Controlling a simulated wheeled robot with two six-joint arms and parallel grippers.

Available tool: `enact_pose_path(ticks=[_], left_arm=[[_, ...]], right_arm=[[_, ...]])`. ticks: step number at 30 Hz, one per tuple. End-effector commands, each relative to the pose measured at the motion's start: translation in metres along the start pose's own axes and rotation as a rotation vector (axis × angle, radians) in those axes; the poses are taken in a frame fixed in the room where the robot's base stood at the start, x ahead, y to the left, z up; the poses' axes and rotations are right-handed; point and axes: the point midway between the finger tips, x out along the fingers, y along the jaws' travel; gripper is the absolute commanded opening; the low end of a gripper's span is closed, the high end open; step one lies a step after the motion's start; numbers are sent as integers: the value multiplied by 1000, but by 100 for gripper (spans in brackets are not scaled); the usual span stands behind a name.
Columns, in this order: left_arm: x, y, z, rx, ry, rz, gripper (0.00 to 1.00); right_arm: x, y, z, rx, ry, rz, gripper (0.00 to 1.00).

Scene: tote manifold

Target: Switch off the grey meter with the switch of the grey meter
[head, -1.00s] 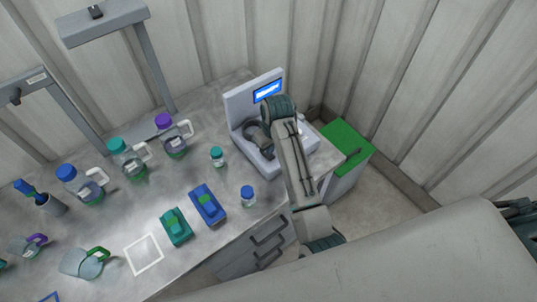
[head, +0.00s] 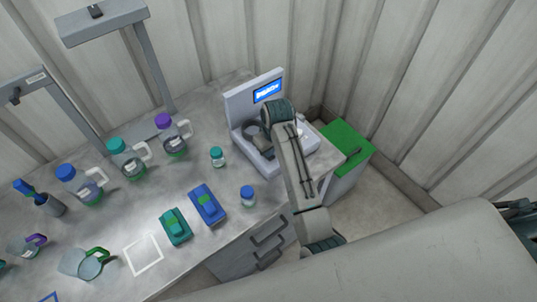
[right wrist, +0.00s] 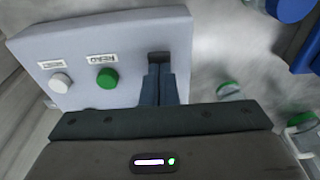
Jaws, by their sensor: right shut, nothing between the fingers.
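The grey meter (head: 242,102) stands at the back right of the bench, with a lit blue screen (head: 268,91) on its upright panel. My right gripper (head: 258,140) is over its base. In the right wrist view the meter's pale face (right wrist: 120,45) carries a green round button (right wrist: 107,78), a white round button (right wrist: 60,83) and a dark recess (right wrist: 159,57), which looks like the switch's place. My right gripper (right wrist: 159,72) is shut and empty, with its fingertips at the recess. They cover most of it, so the switch position and contact are hidden. My left gripper is out of view.
A blue block (head: 208,206) and a green block (head: 175,228) lie nearer the front. Several capped jugs stand further left. A green-topped cabinet (head: 350,146) is to the right.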

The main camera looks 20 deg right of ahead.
Motion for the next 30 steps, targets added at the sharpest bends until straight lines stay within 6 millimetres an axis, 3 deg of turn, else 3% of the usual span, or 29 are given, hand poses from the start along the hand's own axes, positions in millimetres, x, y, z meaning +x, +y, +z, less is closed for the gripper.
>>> enact_pose_path(ticks=[14,30], left_arm=[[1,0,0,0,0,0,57],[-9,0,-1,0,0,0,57]], right_arm=[[6,0,1,0,1,0,0],[-32,0,-6,0,2,1,0]])
